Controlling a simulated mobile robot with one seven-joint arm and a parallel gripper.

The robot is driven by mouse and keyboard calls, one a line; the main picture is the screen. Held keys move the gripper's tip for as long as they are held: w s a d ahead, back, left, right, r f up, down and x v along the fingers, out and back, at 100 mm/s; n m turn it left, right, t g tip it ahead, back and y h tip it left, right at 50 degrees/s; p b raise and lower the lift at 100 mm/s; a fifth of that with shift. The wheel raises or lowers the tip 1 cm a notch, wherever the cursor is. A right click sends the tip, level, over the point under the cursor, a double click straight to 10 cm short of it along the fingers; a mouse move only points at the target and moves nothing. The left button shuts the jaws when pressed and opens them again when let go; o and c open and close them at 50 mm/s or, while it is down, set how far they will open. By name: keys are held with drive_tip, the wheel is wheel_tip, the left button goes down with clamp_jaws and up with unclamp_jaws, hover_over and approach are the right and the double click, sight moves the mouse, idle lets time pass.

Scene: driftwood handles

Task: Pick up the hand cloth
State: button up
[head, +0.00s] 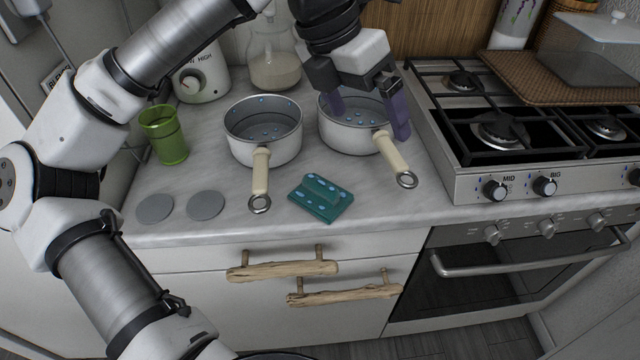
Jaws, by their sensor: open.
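The hand cloth (321,198) is a folded teal cloth with light blue spots. It lies flat on the grey marbled counter (225,228) near the front edge, between the handles of two pots. My gripper (369,118) is open, with purple fingers pointing down. It is above and behind the cloth, over the right pot (347,138), and apart from the cloth. Its fingers cover part of that pot. Nothing shows between the fingers.
The left pot (263,150) has its cream handle toward the counter edge, left of the cloth. A gas stove (470,185) is right. Driftwood handles (283,269) project below.

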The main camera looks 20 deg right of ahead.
sight(320, 182)
drive_tip(key=w+a+f+y, duration=0.1)
drive_tip(key=f, duration=0.3)
drive_tip(key=w+a+f+n+t+y, duration=0.1)
drive_tip(key=w+f+y, duration=0.1)
drive_tip(key=f, duration=0.2)
drive_tip(key=w+a+f+n+y, duration=0.1)
drive_tip(key=a+f, duration=0.1)
drive_tip(key=f, duration=0.2)
drive_tip(key=shift+w+p, duration=0.3)
drive_tip(key=shift+p, duration=0.1)
drive_tip(key=shift+s+a+f+p, duration=0.1)
drive_tip(key=shift+f+p, duration=0.35)
drive_tip(key=shift+f, duration=0.9)
drive_tip(key=shift+s+a+f+p, duration=0.1)
drive_tip(key=shift+f+p, duration=0.3)
drive_tip(key=shift+f, duration=0.9)
drive_tip(key=c, duration=0.8)
drive_tip(key=shift+o, duration=0.2)
